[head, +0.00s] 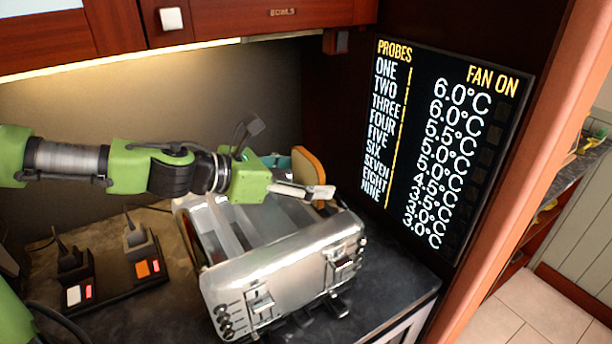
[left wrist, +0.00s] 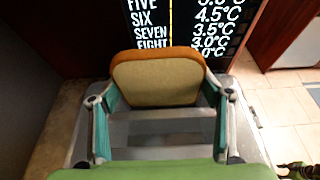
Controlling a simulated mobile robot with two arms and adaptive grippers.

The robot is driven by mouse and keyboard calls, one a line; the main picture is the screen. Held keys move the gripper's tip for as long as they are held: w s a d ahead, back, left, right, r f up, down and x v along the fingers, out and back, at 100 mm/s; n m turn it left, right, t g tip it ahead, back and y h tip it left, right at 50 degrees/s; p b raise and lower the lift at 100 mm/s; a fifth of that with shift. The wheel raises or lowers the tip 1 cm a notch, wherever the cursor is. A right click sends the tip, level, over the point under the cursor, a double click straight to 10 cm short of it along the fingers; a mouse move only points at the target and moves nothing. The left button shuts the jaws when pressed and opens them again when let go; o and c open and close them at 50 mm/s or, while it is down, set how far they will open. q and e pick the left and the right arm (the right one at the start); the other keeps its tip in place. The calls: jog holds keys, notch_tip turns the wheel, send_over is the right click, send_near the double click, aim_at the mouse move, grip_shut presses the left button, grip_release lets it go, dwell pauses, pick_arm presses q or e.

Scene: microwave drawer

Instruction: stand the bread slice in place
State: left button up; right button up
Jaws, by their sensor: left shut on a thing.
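The bread slice (head: 308,164), tan with a brown crust, is upright in my left gripper (head: 304,180). In the left wrist view the slice (left wrist: 157,82) stands between the two fingers (left wrist: 158,90), one at each side edge. The silver toaster (head: 285,265) stands on the dark counter below the gripper, with long slots in its top. The slice is over or beyond the toaster's far right part; I cannot tell its height above the toaster, and its lower edge is partly hidden by a finger in the head view.
A black probe display (head: 445,150) stands close behind and right of the slice. A dark base with two plugs and switches (head: 120,270) lies left of the toaster. Red-brown cabinets (head: 230,25) hang above. The counter (head: 385,275) right of the toaster is clear.

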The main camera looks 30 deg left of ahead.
pick_arm(q)
jog(key=shift+s+f+b, duration=0.1)
jog(key=shift+f+b, duration=1.3)
jog(key=shift+f, duration=0.1)
jog(key=o, duration=0.9)
jog(key=shift+c, duration=0.2)
jog(key=shift+o, duration=1)
jog(key=shift+r, duration=0.1)
jog(key=shift+s+a+r, duration=0.1)
jog(key=shift+s+a, duration=0.05)
jog(key=shift+v, duration=5.65)
